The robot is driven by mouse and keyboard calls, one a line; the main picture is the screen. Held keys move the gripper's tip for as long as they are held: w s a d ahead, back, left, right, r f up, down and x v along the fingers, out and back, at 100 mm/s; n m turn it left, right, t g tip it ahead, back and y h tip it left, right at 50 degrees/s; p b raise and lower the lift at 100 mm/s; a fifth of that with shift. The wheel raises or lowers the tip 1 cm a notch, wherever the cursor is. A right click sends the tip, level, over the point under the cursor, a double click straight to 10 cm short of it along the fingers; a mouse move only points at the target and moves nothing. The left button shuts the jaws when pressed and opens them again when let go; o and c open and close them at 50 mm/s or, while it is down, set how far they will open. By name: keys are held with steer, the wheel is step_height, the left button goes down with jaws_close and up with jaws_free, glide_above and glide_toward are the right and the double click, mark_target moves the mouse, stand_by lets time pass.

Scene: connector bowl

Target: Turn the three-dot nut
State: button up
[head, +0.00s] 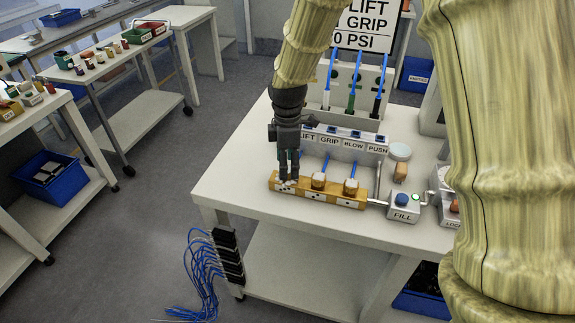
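An orange-yellow block (333,199) lies along the front of the white bench, with pale marked plates on its front. Two pale nuts with brown undersides show on it, a middle nut (318,181) and a right nut (350,187), each below a blue tube. The dot marks are too small to read, so I cannot tell which nut has three dots. My gripper (289,175) points down over the block's left end. Its dark fingers reach the block's top there and hide what is between them. I cannot tell whether they grip anything.
Behind the block stands a grey panel labelled LIFT, GRIP, BLOW, PUSH (345,142). A FILL box (404,208) with a blue button is right of the block. A round-topped piece (400,152) stands farther back. Bare bench top (235,185) lies left of the block.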

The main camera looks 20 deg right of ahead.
steer(key=shift+f, duration=0.95)
steer(key=shift+c, duration=0.5)
steer(key=c, duration=0.9)
steer(key=shift+c, duration=0.2)
